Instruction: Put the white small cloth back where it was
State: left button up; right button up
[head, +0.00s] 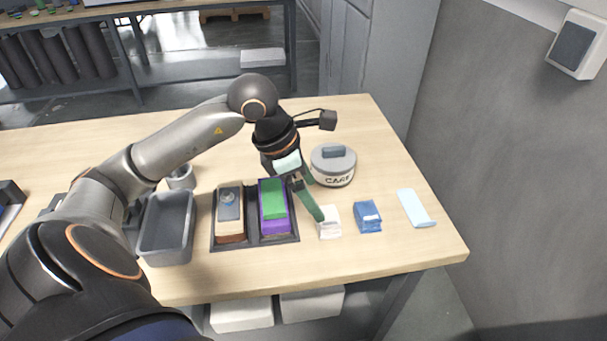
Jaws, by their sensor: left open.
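A white small cloth (331,224) lies folded on the wooden table near its front edge, left of a folded blue cloth (368,217). My left gripper (318,207) reaches down from behind, with a dark green finger ending at the white cloth's upper left edge. The gripper is open; I cannot tell whether the finger touches the cloth. The finger hides a little of the cloth's left side. My right gripper is not in view.
A black tray (251,238) holds a brown stack (230,228) and a purple and green stack (273,222). A grey bin (166,258) stands left of it. A round lidded tin (333,173) stands behind the white cloth. A pale blue cloth (414,207) lies near the right edge.

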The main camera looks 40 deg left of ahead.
pick_arm(q)
jog(key=shift+v, duration=2)
